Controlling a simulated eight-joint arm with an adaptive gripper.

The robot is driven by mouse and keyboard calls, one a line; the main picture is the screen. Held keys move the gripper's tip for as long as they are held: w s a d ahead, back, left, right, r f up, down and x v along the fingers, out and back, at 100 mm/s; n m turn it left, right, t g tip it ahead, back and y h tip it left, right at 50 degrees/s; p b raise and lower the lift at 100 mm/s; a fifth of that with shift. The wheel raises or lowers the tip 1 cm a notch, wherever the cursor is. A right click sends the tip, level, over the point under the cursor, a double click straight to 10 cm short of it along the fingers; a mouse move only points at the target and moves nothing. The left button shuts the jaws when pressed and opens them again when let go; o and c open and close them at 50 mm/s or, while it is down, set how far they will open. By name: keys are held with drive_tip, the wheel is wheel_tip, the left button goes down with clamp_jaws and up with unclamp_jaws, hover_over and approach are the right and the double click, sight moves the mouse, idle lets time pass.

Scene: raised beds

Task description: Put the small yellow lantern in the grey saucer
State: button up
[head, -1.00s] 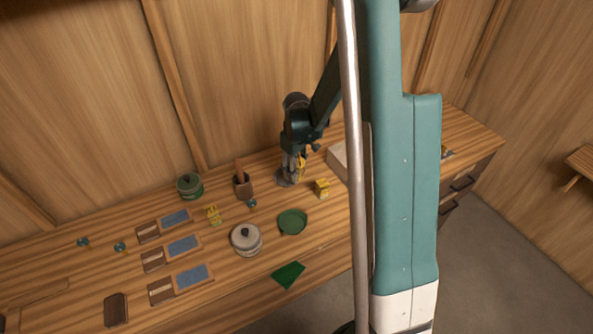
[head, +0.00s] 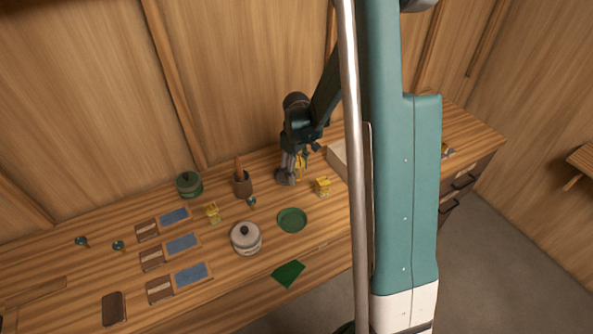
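A grey saucer (head: 283,180) lies toward the back of the bench, partly hidden by my gripper. My gripper (head: 294,172) points down right over the saucer. A small yellow thing (head: 301,166) shows at the right side of the fingers. It may be the small yellow lantern, but the fingers and arm hide part of it. I cannot tell whether the fingers are closed on it or whether it touches the saucer. Another yellow lantern-like object (head: 322,187) stands to the right of the saucer, and another (head: 212,213) stands farther left.
A brown pot (head: 243,184) stands left of the saucer, with a green lidded pot (head: 189,185) beyond. A green dish (head: 292,220), a pale lidded pot (head: 245,237) and a green cloth (head: 288,273) lie nearer. A pale box (head: 338,160) stands close on the right.

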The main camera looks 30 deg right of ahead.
drive_tip(key=shift+r, duration=0.15)
drive_tip(key=shift+r+p, duration=0.6)
drive_tip(key=shift+p, duration=0.2)
drive_tip(key=shift+r, duration=5.85)
drive_tip(key=shift+s+a+r, duration=0.25)
drive_tip(key=shift+a+r, duration=0.05)
drive_tip(key=shift+r, duration=0.2)
drive_tip(key=s+a+r+m+t, duration=0.1)
drive_tip(key=s+a+r+t, duration=0.1)
drive_tip(key=s+a+r, duration=0.5)
drive_tip(key=s+a+r+m+t, duration=0.1)
drive_tip(key=s+a+r, duration=0.3)
drive_tip(key=s, duration=0.5)
drive_tip(key=s+a+r+m+t, duration=0.2)
drive_tip(key=s+a+r+t, duration=0.2)
drive_tip(key=s, duration=0.5)
drive_tip(key=shift+s+a+r, duration=0.25)
drive_tip(key=shift+a+r, duration=0.35)
drive_tip(key=shift+a, duration=0.6)
